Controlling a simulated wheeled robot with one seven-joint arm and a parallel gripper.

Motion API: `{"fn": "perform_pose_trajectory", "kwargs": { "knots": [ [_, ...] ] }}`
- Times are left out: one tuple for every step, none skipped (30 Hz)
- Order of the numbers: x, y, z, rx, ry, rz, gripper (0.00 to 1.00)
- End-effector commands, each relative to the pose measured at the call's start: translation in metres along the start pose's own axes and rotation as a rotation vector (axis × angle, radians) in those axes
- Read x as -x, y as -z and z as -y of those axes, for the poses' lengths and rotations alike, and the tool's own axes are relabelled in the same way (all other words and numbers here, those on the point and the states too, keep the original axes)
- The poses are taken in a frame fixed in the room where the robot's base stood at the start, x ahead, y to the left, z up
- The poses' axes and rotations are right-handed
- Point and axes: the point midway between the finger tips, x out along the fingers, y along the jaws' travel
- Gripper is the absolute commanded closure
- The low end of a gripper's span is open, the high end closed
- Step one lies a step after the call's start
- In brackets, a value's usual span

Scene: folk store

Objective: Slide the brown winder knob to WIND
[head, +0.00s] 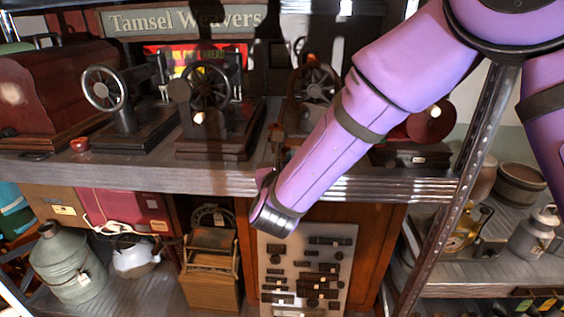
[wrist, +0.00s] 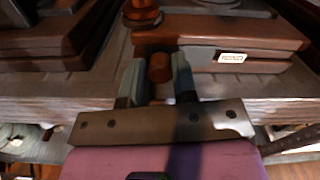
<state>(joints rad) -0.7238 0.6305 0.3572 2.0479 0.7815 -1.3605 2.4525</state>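A brown, round-ended knob (wrist: 160,68) shows in the wrist view at the front of a wooden machine base. I take it for the winder knob. My gripper (wrist: 159,75) points at it, with one grey-green finger on each side of the knob. The gaps between fingers and knob are very small, and I cannot tell whether they touch. In the head view my purple forearm comes down from the upper right to the shelf edge. It hides my fingertips and the knob there. No WIND marking is readable in either view.
The metal shelf (head: 208,176) holds old sewing machines with spoked wheels (head: 103,88). A white label (wrist: 232,57) is on the wooden base right of my fingers. A steel post (head: 446,215) stands right of my arm. A board with dark fittings (head: 308,268) hangs below.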

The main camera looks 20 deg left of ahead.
Motion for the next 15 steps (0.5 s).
{"fn": "perform_pose_trajectory", "kwargs": {
  "knots": [
    [0.0,0.0,0.0,0.0,0.0,0.0,1.0],
    [0.0,0.0,0.0,0.0,0.0,0.0,1.0],
    [0.0,0.0,0.001,0.0,0.0,0.0,1.0],
    [0.0,0.0,0.002,0.0,0.0,0.0,1.0],
    [0.0,0.001,0.004,0.0,0.001,-0.001,1.0],
    [0.0,0.002,0.008,0.001,0.002,-0.001,1.0],
    [0.0,0.002,0.011,0.001,0.002,-0.001,1.0],
    [0.0,0.003,0.015,0.002,0.002,-0.001,1.0],
    [-0.001,0.004,0.021,0.002,0.002,0.0,1.0],
    [-0.001,0.005,0.025,0.002,0.002,-0.001,1.0],
    [0.0,0.006,0.029,0.002,0.002,-0.001,1.0],
    [0.0,0.006,0.034,0.0,0.002,-0.001,1.0],
    [0.0,0.007,0.036,0.0,0.002,-0.001,1.0],
    [0.0,0.007,0.038,0.0,0.001,-0.001,1.0],
    [0.0,0.008,0.038,0.001,0.001,-0.001,1.0]
  ]
}}
